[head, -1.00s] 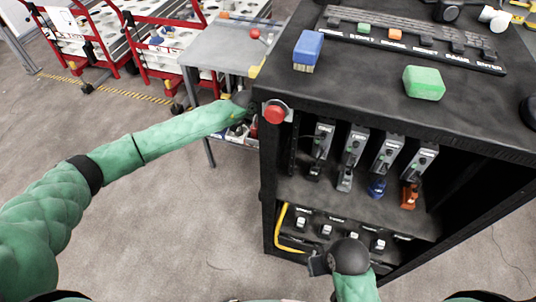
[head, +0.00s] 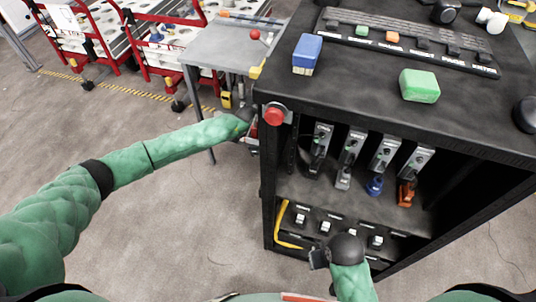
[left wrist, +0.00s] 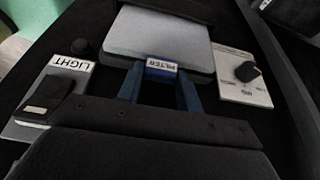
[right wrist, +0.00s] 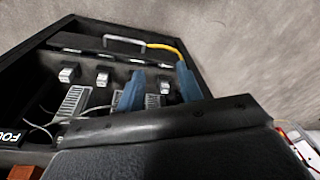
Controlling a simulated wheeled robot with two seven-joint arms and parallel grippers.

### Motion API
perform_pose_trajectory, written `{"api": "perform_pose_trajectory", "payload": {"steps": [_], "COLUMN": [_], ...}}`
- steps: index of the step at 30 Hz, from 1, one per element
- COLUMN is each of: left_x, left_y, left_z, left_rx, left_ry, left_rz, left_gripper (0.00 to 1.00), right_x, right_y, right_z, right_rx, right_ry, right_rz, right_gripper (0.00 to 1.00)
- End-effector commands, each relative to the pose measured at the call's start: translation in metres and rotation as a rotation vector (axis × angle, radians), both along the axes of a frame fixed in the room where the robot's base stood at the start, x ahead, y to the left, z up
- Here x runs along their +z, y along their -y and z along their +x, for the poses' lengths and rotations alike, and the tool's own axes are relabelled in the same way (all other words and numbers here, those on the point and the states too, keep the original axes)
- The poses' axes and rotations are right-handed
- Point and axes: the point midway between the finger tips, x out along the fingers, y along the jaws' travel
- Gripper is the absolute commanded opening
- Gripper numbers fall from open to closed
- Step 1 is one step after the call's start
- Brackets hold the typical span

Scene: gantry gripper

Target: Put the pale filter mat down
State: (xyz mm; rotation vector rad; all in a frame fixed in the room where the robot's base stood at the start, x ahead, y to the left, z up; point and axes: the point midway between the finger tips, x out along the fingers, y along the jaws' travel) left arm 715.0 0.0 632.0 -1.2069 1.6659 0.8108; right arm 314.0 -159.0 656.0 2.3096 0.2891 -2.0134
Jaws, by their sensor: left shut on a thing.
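The pale filter mat (left wrist: 158,40) is a light grey slab with a dark edge and a small tab labelled FILTER, at the top middle of the left wrist view. My left gripper (left wrist: 161,78) is shut on it, with blue fingers at either side of the tab. The mat lies over a dark panel; I cannot tell whether it touches it. In the head view my left gripper (head: 248,132) is by the cabinet's left side, and the mat cannot be made out. My right gripper (right wrist: 157,82) is open and empty, near the cabinet's lower shelf; it also shows in the head view (head: 319,258).
Beside the mat are a LIGHT switch (left wrist: 48,95) and a knob plate (left wrist: 243,77). The black cabinet (head: 385,120) has a red button (head: 274,115) at its corner. A yellow cable (right wrist: 165,47) runs by my right gripper. A grey table (head: 222,45) stands behind.

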Motion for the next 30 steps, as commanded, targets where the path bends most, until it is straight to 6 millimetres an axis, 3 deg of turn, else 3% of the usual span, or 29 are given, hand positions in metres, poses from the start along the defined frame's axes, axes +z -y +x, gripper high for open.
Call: {"api": "perform_pose_trajectory", "payload": {"steps": [3,4,7,16,21,25,30], "left_x": [-0.002,-0.002,-0.002,0.0,0.01,0.026,0.049], "left_y": [0.0,0.0,0.0,0.0,-0.005,-0.011,-0.021], "left_z": [0.0,0.0,0.0,0.0,0.002,0.004,0.008], "left_rx": [0.0,0.0,0.0,0.0,0.0,-0.001,0.001], "left_ry": [0.0,0.0,0.0,0.0,0.002,0.002,0.002], "left_rz": [0.0,0.0,0.0,0.0,-0.001,-0.001,-0.001], "left_gripper": [0.01,0.37,0.57,0.57,0.57,0.57,0.57], "right_x": [0.0,0.001,0.001,0.002,-0.001,0.028,0.044], "right_y": [0.0,0.0,0.0,-0.001,0.0,0.001,0.001], "right_z": [0.0,0.0,0.0,0.0,-0.002,-0.009,-0.015], "right_rx": [0.0,0.0,0.0,0.0,0.002,-0.002,0.001], "right_ry": [0.0,0.0,0.001,0.002,-0.006,0.004,0.007], "right_rz": [0.001,0.001,0.001,0.001,0.0,0.005,0.01], "right_gripper": [0.36,0.36,0.36,0.36,0.36,0.36,0.36]}}
